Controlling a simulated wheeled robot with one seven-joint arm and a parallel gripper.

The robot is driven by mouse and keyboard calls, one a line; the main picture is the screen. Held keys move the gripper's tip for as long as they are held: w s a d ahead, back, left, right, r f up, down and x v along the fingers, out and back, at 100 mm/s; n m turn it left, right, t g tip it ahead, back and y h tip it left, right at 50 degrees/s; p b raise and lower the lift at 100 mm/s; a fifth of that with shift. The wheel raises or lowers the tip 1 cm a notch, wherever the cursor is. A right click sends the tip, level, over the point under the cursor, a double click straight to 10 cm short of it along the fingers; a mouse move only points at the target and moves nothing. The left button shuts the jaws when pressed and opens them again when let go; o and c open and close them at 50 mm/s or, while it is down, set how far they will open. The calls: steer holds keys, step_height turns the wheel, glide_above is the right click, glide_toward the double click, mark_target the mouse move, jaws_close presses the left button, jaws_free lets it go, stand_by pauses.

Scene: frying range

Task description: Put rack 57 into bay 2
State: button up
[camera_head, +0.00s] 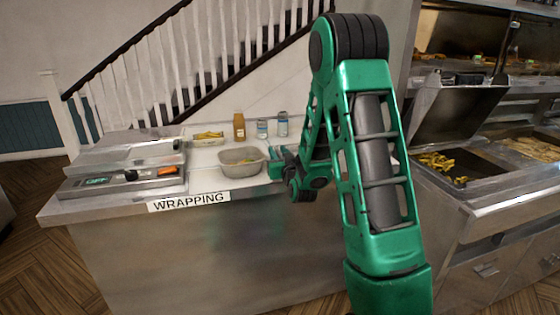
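My green arm crosses the middle of the view. My gripper (276,165) is at the right side of a grey, open container (243,170) with some yellow food in it, on the wrapping counter. The gripper is small here and partly hidden by its own wrist. I cannot tell whether its fingers touch the container's rim or are shut on it. No number 57 or bay 2 marking is readable, so I cannot tell which thing is rack 57 or where bay 2 is.
The counter has a "WRAPPING" label (189,201), a scale-like machine (125,181), a brown bottle (239,127), two cans (262,130) (283,125) and a tray of yellow food (208,139). A steel range with chips (440,163) and a raised lid (455,112) stands right.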

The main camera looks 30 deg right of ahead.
mark_target(280, 156)
steer(key=s, duration=0.1)
steer(key=a, duration=0.1)
steer(key=s, duration=0.1)
steer(key=shift+s+a+r, duration=0.25)
steer(key=shift+s+r, duration=0.05)
steer(key=shift+s, duration=0.05)
steer(key=shift+s+f, duration=0.1)
steer(key=shift+s, duration=0.5)
steer(key=shift+v, duration=0.95)
steer(key=shift+s+a, duration=0.3)
steer(key=shift+s, duration=0.4)
steer(key=shift+s+a, duration=0.2)
steer(key=shift+s, duration=0.3)
steer(key=shift+s, duration=0.1)
